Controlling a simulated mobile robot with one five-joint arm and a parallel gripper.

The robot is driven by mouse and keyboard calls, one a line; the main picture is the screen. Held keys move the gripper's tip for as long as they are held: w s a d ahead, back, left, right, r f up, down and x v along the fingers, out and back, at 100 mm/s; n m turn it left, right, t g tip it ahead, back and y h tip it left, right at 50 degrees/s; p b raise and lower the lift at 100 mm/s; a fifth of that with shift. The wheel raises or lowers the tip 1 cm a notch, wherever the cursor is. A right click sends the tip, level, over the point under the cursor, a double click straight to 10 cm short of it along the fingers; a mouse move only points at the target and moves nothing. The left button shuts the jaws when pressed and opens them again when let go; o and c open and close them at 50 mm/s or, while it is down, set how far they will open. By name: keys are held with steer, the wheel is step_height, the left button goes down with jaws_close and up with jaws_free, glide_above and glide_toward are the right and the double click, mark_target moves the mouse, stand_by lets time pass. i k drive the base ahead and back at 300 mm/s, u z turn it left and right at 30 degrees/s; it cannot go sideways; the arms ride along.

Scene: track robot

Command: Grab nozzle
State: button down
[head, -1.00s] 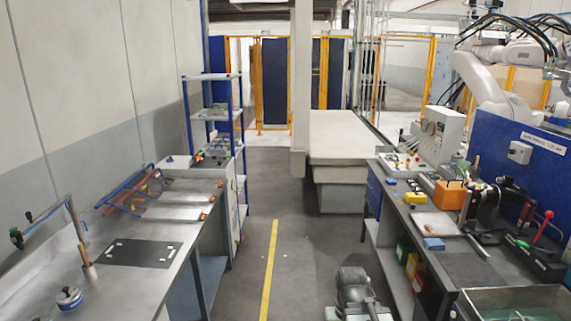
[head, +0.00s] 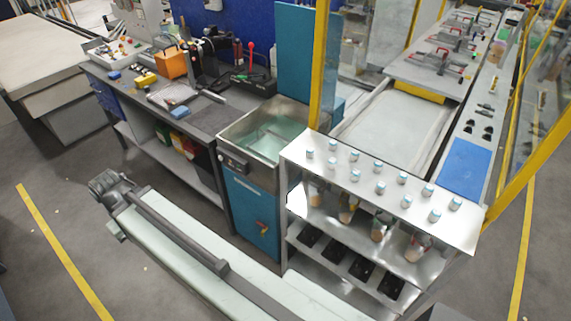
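Several small pale cylinders with blue bands (head: 378,167) stand upright in rows on top of a shiny metal shelf unit (head: 452,222). They may be nozzles, but they are too small to be certain. Brownish, bottle-like items (head: 348,208) stand on the shelf below, partly hidden by the top. A grey jointed mechanism (head: 112,190), which looks like the end of my arm, is at left above the floor, far from the shelf unit. Its fingers cannot be made out, and no held object is visible.
A workbench (head: 205,122) with an orange box (head: 172,63) stands behind, beside a water-filled metal basin (head: 222,137) on a teal cabinet (head: 250,210). A yellow post (head: 319,65) rises behind the shelf unit. Open grey floor (head: 60,190) lies at left.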

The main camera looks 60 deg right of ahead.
mark_target(167, 101)
steer(key=z, duration=0.4)
steer(key=i, duration=2.3)
steer(key=u, duration=1.85)
